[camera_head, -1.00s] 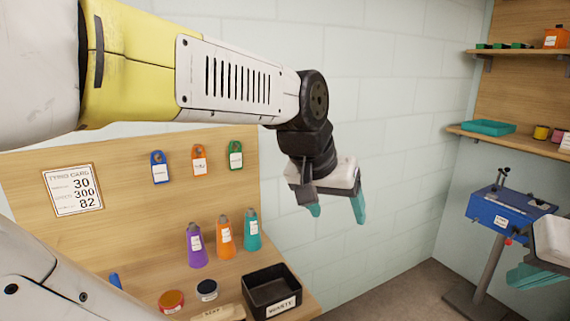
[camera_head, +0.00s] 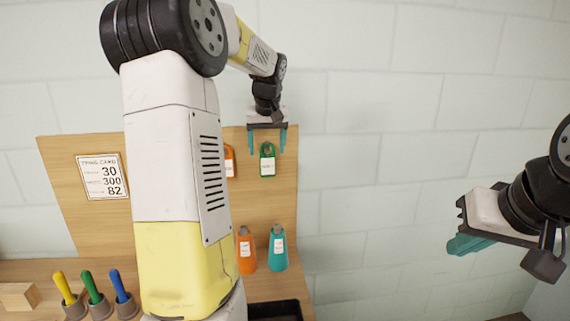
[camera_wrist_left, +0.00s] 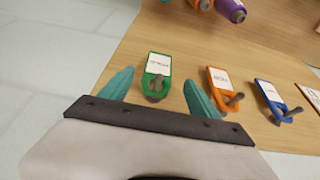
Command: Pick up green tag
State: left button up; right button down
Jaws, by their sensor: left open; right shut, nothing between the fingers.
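The green tag (camera_head: 267,160) hangs on the wooden back board (camera_head: 283,190), near its right edge. It has a white label. In the left wrist view the green tag (camera_wrist_left: 157,74) hangs from a peg and lies between the spread teal fingers, nearer the left one. My left gripper (camera_head: 267,146) is open and empty, just above the tag in the head view. I cannot tell whether the fingers reach past the tag's sides. My right gripper (camera_head: 462,244) is shut and empty, at the right in front of the wall.
An orange tag (camera_wrist_left: 222,84) and a blue tag (camera_wrist_left: 271,97) hang beside the green one. An orange cone (camera_head: 246,248) and a teal cone (camera_head: 277,247) stand below. My left arm hides part of the board.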

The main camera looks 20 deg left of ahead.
aim_at(268, 159)
pick_arm(q)
jog(key=x, duration=0.5)
jog(key=shift+w+d+f, duration=0.1)
jog(key=shift+w+f, duration=0.1)
jog(key=c, duration=1.4)
jog(key=shift+r, duration=0.15)
